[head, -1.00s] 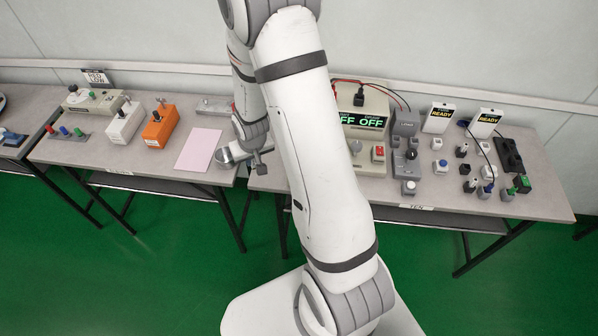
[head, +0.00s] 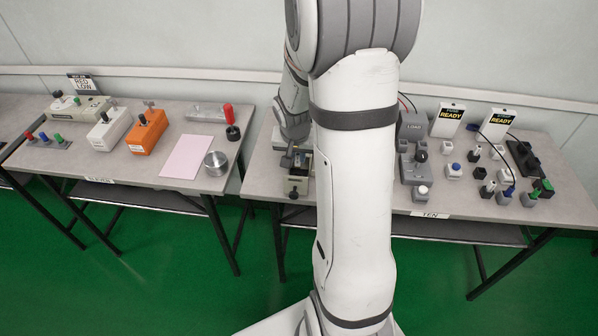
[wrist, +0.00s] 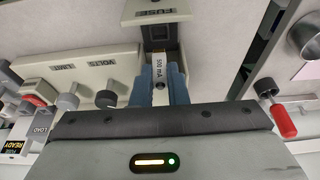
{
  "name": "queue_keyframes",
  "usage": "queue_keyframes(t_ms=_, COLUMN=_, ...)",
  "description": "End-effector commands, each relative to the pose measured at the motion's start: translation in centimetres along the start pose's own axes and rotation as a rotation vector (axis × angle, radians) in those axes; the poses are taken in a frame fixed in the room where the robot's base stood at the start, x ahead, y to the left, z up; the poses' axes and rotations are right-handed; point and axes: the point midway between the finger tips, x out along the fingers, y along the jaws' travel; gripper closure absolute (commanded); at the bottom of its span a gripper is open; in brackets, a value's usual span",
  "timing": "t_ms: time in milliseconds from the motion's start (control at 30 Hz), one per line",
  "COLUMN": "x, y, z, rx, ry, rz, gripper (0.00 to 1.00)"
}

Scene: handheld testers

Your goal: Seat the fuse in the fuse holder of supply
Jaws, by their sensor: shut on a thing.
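My gripper (wrist: 161,88) is shut on the fuse (wrist: 159,66), a small pale piece marked 500 mA, held between its blue fingers. The beige fuse holder (wrist: 132,12), marked FUSE, lies straight ahead of the fuse in the wrist view. The fuse's far end meets the holder's dark opening (wrist: 158,32) in the picture; I cannot tell whether it is inside. The supply (wrist: 88,62), a beige case marked VOLTS and LIMIT, is left of my fingers. In the head view my gripper (head: 291,160) is at the right table's left end, and my arm hides most of the supply.
A red-handled tool (head: 229,122) and a metal cup (head: 215,163) stand on the left table beside a pink sheet (head: 185,157). A grey load box (head: 412,125) and several small testers stand right of my arm. A gap separates the tables.

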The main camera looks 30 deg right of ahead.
Motion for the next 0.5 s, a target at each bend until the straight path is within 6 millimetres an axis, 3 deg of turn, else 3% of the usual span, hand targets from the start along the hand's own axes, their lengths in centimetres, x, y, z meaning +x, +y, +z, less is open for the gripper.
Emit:
queue_keyframes(t_ms=400, x=4.7, y=-0.1, z=1.5, rx=-0.003, ry=-0.003, rz=0.0, gripper=1.0)
queue_keyframes(t_ms=500, x=5.0, y=-0.1, z=1.6, rx=-0.002, ry=0.0, rz=-0.001, gripper=1.0)
